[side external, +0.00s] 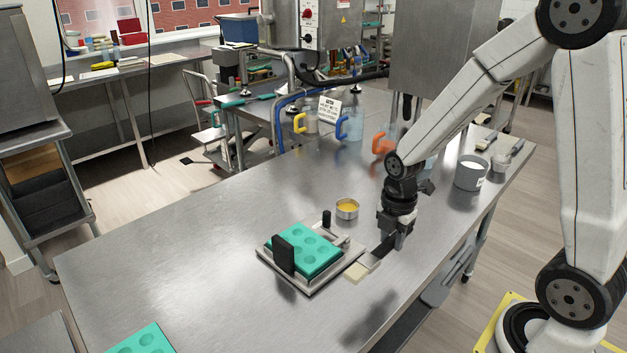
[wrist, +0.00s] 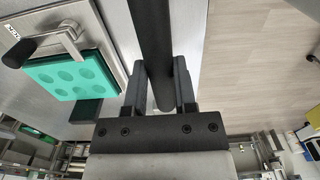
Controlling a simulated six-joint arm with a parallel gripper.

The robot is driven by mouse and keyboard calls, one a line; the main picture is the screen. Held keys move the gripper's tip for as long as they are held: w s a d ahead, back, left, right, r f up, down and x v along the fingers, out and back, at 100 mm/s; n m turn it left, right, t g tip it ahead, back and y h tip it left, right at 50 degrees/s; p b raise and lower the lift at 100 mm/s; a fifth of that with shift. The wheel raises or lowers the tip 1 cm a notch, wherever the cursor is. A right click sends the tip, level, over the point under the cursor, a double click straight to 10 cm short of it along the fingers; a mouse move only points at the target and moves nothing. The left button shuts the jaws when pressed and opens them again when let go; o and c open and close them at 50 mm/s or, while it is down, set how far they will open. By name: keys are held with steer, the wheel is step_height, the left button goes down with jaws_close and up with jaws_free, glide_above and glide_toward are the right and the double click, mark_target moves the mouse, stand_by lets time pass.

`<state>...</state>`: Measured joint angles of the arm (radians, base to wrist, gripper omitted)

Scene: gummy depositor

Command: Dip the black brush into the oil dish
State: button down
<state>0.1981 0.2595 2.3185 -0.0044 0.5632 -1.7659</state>
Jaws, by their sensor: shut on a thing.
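My gripper (side external: 391,240) is low over the near side of the steel table. It is shut on the black handle of the brush (side external: 382,250). The brush's metal ferrule and pale bristles point toward the lower left, beside the mould tray; I cannot tell if the bristles touch the table. In the wrist view the black brush handle (wrist: 151,35) runs between the two fingers of my gripper (wrist: 159,85). The oil dish (side external: 347,213) is a small round metal dish of yellow oil, behind and left of my gripper. The brush is apart from it.
A green mould (side external: 318,262) sits in a metal tray (side external: 308,291) left of the brush, with black upright knobs. It also shows in the wrist view (wrist: 45,73). Coloured-handled jugs (side external: 343,127) and a grey pot (side external: 470,174) stand farther back.

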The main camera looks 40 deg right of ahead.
steer(key=shift+w, duration=0.1)
steer(key=w+d+r+h, duration=0.5)
steer(key=w+d, duration=0.3)
steer(key=w, duration=0.3)
steer(key=w+d+r+h, duration=0.5)
steer(key=w+d+h, duration=0.2)
steer(key=w, duration=0.3)
steer(key=shift+w+d+r+h, duration=0.35)
steer(key=shift+w+d+h, duration=0.05)
steer(key=shift+d, duration=0.45)
steer(key=shift+f, duration=0.2)
step_height(320, 180, down, 8)
steer(key=shift+f, duration=0.15)
stand_by(0.3)
